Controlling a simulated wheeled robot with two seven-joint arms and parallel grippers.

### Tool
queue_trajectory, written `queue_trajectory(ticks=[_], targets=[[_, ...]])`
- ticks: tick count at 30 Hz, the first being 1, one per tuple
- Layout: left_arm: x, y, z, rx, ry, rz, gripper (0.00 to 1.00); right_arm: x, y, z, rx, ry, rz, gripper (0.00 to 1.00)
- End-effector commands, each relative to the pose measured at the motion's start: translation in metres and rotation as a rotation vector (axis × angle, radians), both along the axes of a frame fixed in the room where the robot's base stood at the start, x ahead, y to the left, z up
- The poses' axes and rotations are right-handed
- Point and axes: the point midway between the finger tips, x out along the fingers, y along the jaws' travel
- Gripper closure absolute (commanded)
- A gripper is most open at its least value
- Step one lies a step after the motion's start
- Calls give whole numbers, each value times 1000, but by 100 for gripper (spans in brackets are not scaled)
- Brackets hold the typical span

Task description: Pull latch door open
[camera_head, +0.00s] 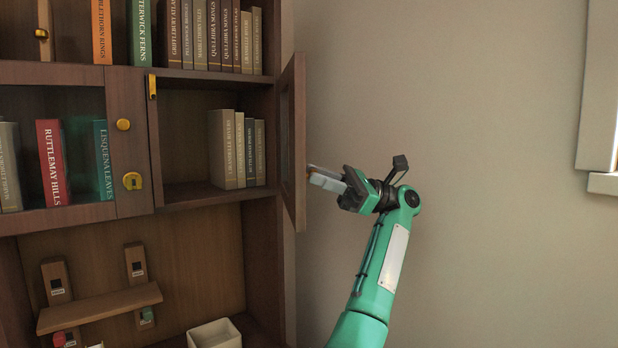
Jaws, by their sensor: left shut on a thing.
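The latch door (291,145) is a dark wooden door with a glass panel, hinged at the right side of the bookcase. It stands swung open, seen nearly edge-on, and the compartment behind it is exposed. My left gripper (314,178) is at the outer face of the door, on its right side at mid height. Its fingers are shut on the door's knob, which is mostly hidden by the fingers. A brass latch piece (152,87) is on the upright left of the opening. My right gripper is not in view.
The open compartment holds several books (228,149). The neighbouring left door (126,142) is closed, with a brass knob and a lock plate. Below are a small wooden rack (98,304) and a white box (214,333). Bare wall (480,150) lies right of my arm.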

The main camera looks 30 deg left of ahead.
Motion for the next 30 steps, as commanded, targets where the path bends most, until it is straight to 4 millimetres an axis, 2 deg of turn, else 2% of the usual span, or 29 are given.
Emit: queue_trajectory(ticks=[8,21,22,24,25,30], targets=[[8,-6,0,-2,0,51,100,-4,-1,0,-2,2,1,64],[8,-7,-1,-2,0,58,100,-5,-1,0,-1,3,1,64],[8,-6,-1,-2,0,58,76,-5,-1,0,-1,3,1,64],[8,-6,-1,-2,0,58,62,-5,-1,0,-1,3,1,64],[8,-6,-1,-2,0,58,57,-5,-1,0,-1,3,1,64],[8,-6,0,-1,0,58,57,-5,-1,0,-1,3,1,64]])
